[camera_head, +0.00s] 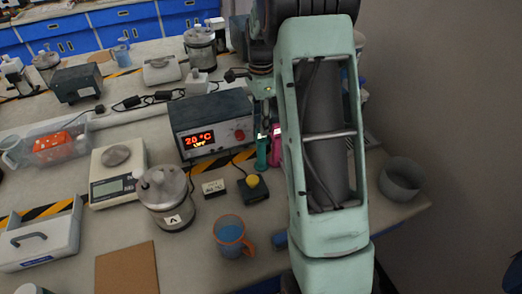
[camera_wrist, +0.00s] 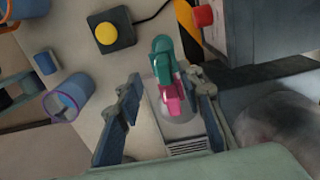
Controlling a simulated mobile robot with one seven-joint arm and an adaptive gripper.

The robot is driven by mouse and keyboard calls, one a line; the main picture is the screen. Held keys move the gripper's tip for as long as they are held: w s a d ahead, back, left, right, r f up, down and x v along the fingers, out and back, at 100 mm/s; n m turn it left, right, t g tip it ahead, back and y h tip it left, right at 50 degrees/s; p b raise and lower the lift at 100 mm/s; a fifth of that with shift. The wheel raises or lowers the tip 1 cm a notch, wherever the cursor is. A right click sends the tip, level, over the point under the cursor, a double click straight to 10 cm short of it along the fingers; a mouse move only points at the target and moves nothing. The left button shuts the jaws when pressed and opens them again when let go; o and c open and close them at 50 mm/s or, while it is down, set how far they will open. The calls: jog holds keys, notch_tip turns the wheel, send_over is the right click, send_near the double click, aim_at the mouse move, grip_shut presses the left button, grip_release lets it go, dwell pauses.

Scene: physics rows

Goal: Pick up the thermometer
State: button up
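A small teal piece (camera_wrist: 162,58) and a pink piece (camera_wrist: 172,97) lie close together in the wrist view; I take them for the handheld thermometer, but cannot tell whether they are one thing or two. In the head view the teal part (camera_head: 262,153) and pink part (camera_head: 276,148) show beside my arm, right of the heater box. My gripper (camera_wrist: 161,84) is open, with its dark fingers on either side of the pink part and the teal part beyond the fingertips. No contact is visible. In the head view my arm hides most of the gripper.
A control box with a red display (camera_head: 212,125) stands left of the pieces. A yellow-button switch (camera_head: 252,188), a blue mug (camera_head: 231,236), a lidded pot (camera_head: 165,198) and a scale (camera_head: 117,172) stand nearby. A grey bowl (camera_head: 402,178) stands near the table's right edge.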

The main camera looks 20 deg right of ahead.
aim_at(261, 139)
jog(key=f, duration=0.4)
jog(key=shift+w+d+f+p, duration=0.15)
jog(key=shift+w+f+p, duration=0.1)
jog(key=shift+p, duration=0.1)
grip_shut()
